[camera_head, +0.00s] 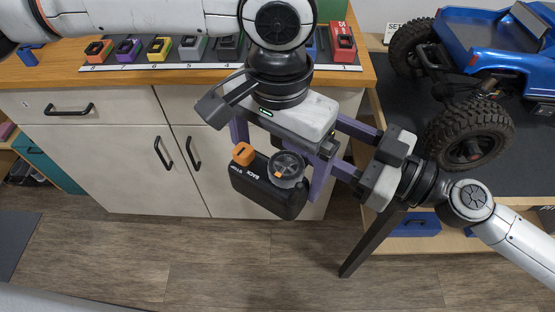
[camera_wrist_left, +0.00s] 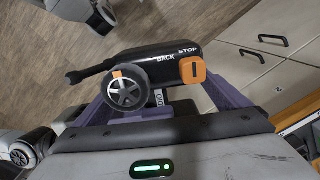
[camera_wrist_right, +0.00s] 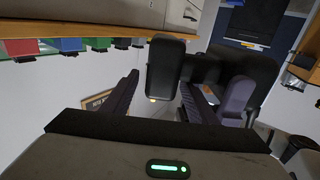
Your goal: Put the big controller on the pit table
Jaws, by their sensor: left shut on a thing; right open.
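The big controller (camera_head: 262,190) is black, with a wheel, an orange button and the words BACK and STOP. It hangs in the air in front of the cabinets and also shows in the left wrist view (camera_wrist_left: 160,65). My left gripper (camera_head: 280,160) is shut on it from above. My right gripper (camera_head: 335,150) is open, just right of the controller. In the right wrist view a black part of the controller (camera_wrist_right: 170,65) appears between the open fingers; contact cannot be told. The dark-topped table (camera_head: 395,105) at the right, apparently the pit table, carries a blue crawler.
The blue crawler (camera_head: 480,60) with big black tyres fills much of the dark table top. A wooden counter (camera_head: 130,75) holds a numbered row of small coloured controllers. Cabinets stand below it. The floor (camera_head: 220,260) in front is clear.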

